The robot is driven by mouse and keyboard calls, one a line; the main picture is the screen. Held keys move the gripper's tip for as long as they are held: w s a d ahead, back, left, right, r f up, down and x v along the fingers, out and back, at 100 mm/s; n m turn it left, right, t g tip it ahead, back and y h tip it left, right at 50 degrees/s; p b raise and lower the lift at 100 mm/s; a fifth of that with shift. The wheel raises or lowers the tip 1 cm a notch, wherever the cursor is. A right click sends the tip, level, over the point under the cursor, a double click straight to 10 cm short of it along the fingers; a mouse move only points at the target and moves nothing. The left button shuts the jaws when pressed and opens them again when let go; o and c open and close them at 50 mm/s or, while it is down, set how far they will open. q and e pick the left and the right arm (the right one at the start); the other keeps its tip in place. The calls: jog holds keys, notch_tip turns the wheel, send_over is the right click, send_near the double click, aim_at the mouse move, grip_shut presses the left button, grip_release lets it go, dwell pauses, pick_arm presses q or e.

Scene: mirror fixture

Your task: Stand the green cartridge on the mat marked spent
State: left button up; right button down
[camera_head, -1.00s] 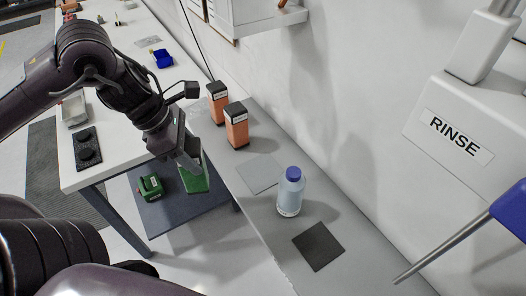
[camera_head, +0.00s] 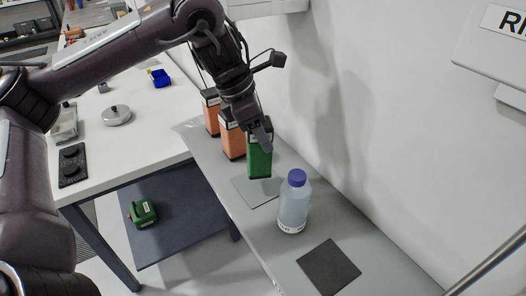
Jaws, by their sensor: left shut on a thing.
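My left gripper (camera_head: 262,134) is shut on the green cartridge (camera_head: 259,163), which hangs upright below the fingers. The cartridge is over the shelf, at the back part of a light grey mat (camera_head: 256,194). I cannot tell whether its base touches the mat or is a little above it. A second, dark mat (camera_head: 328,267) lies nearer, at the front right. I can read no mark on either mat. My right gripper is not in view.
Two orange cartridges (camera_head: 211,112) (camera_head: 232,141) stand just left of the green one, close to it. A blue-capped bottle (camera_head: 293,206) stands between the mats. The white wall runs along the right. A green device (camera_head: 142,213) sits on the lower shelf (camera_head: 185,222).

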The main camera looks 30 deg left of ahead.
aim_at(261, 148)
pick_arm(q)
notch_tip(261, 148, down, 4)
jog(key=shift+s+a+r+b, duration=0.1)
jog(key=shift+s+r+b, duration=0.1)
jog(key=shift+b, duration=0.35)
jog(key=shift+w+f, duration=0.15)
jog(key=shift+f, duration=0.2)
jog(key=shift+w+f, duration=0.15)
jog(key=shift+w, duration=0.05)
jog(key=shift+s, duration=0.1)
jog(key=o, duration=1.1)
jog(key=shift+f, duration=0.1)
